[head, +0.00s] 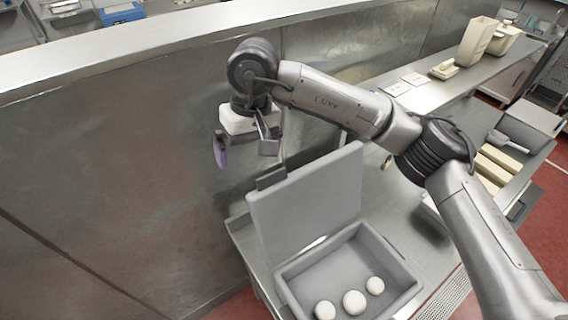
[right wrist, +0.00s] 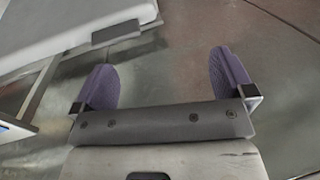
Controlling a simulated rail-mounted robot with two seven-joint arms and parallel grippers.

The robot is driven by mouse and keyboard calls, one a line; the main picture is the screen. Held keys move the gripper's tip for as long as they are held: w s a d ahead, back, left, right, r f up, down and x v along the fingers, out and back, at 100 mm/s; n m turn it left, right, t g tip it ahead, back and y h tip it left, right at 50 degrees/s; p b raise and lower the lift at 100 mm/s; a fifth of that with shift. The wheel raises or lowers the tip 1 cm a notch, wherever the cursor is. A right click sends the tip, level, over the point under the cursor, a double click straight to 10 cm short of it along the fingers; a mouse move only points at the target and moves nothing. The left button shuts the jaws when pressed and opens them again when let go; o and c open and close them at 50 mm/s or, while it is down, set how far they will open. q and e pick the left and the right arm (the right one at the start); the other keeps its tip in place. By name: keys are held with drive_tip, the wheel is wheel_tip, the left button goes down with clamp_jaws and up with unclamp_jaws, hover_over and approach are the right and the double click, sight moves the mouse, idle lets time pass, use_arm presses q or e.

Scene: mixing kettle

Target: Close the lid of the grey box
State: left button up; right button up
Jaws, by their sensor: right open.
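The grey box (head: 399,258) sits on the steel counter with its top open. Its lid (head: 312,205) stands raised, tilted up at the box's back left side, with a small dark grey tab (head: 270,178) on its upper edge. My right gripper (head: 243,153) is open and empty, just above and behind the tab, apart from the lid. In the right wrist view my gripper (right wrist: 163,76) shows its two purple pads spread wide. The lid (right wrist: 65,25) and tab (right wrist: 116,32) lie at the upper left there, outside the jaws. My left gripper is out of view.
Three white balls (head: 354,302) lie inside the box. A steel wall (head: 120,180) stands close behind and left of my right gripper. My right arm passes above the counter on the right. Pale blocks (head: 497,163) and cream containers (head: 477,42) stand farther right.

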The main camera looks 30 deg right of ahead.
wheel_tip(320, 180, up, 2)
drive_tip(key=r+h, duration=0.1)
drive_tip(key=h, duration=0.1)
hover_over(272, 173)
drive_tip(key=a, duration=0.1)
drive_tip(key=d+f, duration=0.1)
wheel_tip(272, 173, down, 11)
drive_tip(key=p, duration=0.3)
drive_tip(key=shift+f, duration=0.75)
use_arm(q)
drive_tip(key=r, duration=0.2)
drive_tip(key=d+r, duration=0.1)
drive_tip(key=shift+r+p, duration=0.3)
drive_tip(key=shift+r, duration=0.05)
use_arm(e)
drive_tip(key=shift+f, duration=0.1)
